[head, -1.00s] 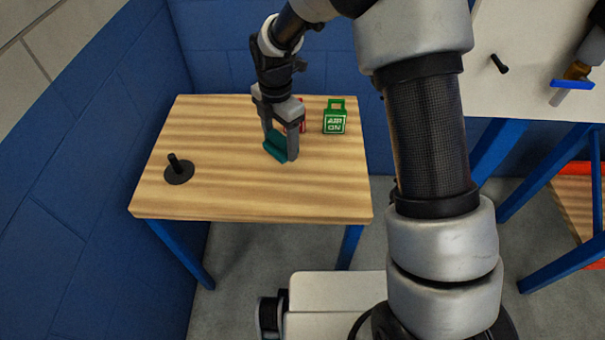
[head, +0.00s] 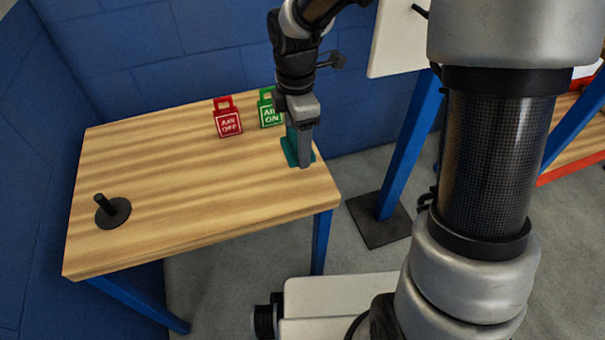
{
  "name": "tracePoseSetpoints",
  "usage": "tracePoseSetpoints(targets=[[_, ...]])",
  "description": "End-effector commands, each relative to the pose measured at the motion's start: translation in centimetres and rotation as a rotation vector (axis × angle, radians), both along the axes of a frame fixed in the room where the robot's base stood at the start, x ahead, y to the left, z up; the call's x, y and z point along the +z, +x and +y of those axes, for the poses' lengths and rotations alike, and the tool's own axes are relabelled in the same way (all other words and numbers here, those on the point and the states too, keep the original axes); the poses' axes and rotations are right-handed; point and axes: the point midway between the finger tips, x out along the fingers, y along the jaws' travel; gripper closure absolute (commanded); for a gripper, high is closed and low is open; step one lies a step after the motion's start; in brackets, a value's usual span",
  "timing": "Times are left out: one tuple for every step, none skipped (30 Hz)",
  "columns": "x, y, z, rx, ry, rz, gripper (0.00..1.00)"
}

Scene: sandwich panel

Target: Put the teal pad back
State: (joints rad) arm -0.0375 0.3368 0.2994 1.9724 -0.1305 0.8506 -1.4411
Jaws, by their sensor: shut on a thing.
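The teal pad (head: 289,151) is in the head view, near the right end of the wooden table (head: 200,190). My gripper (head: 299,160) is shut on the pad, with its fingers pointing down and hiding part of it. I cannot tell whether the pad touches the tabletop or hangs just above it.
A red "AIR OFF" tag (head: 228,121) and a green "AIR ON" tag (head: 269,112) stand at the table's back edge, the green one close to my gripper. A black peg on a round base (head: 113,212) stands at the front left. The table's middle is clear. A white panel (head: 396,38) on a blue post (head: 411,148) is at the right.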

Motion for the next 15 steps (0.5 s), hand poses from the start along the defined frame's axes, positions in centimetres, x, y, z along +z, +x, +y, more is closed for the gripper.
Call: tracePoseSetpoints(targets=[[-1.2, -0.1, 0.0, 0.001, 0.000, 0.003, 0.59], [-1.8, -0.1, 0.0, 0.001, 0.000, 0.004, 0.59], [-2.5, -0.1, 0.0, 0.001, 0.000, 0.003, 0.59], [-3.0, 0.0, 0.0, 0.001, 0.000, 0.002, 0.59], [-3.4, -0.1, 0.0, 0.002, 0.000, 0.003, 0.59], [-3.8, 0.0, 0.0, 0.002, 0.000, 0.003, 0.59], [-4.0, 0.0, 0.0, 0.002, 0.000, 0.002, 0.59], [-4.2, 0.0, 0.0, 0.002, 0.001, 0.001, 0.59], [-4.6, 0.0, 0.0, 0.003, 0.000, 0.001, 0.59], [-4.9, 0.0, 0.0, 0.003, -0.001, 0.002, 0.59], [-5.4, 0.0, 0.0, 0.003, -0.001, 0.003, 0.59], [-6.1, -0.1, 0.0, 0.003, -0.001, 0.003, 0.59], [-6.7, -0.1, 0.0, 0.003, -0.001, 0.003, 0.59], [-7.2, -0.1, 0.0, 0.004, -0.001, 0.004, 0.59], [-7.9, 0.0, 0.0, 0.003, -0.001, 0.003, 0.59]])
